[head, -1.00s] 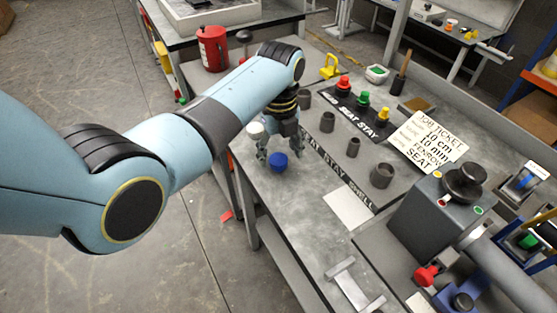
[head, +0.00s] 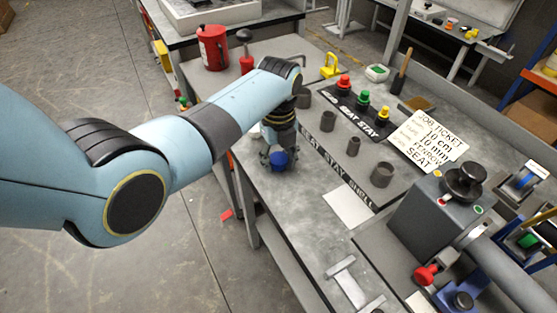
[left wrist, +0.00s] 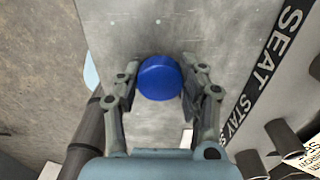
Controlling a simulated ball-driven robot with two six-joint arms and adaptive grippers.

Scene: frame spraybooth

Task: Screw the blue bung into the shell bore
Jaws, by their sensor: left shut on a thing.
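The blue bung (head: 279,161) is at the left edge of the grey bench, between the fingers of my left gripper (head: 276,157). In the left wrist view the round blue bung (left wrist: 160,77) sits between the two fingers of my left gripper (left wrist: 158,82), which are shut on it. Several grey hollow cylinders stand along the strip lettered SEAT STAY SHELL, among them a wide one (head: 382,174) and a narrower one (head: 354,145). I cannot tell which bore is the one meant. My right gripper is not in view.
Red, green and yellow pieces stand on a black SEAT STAY plate (head: 357,114). A job ticket (head: 427,141) lies to its right. A grey machine block (head: 440,213) with a black knob stands at right. A white sheet (head: 347,208) lies on the bench. Red cans stand behind.

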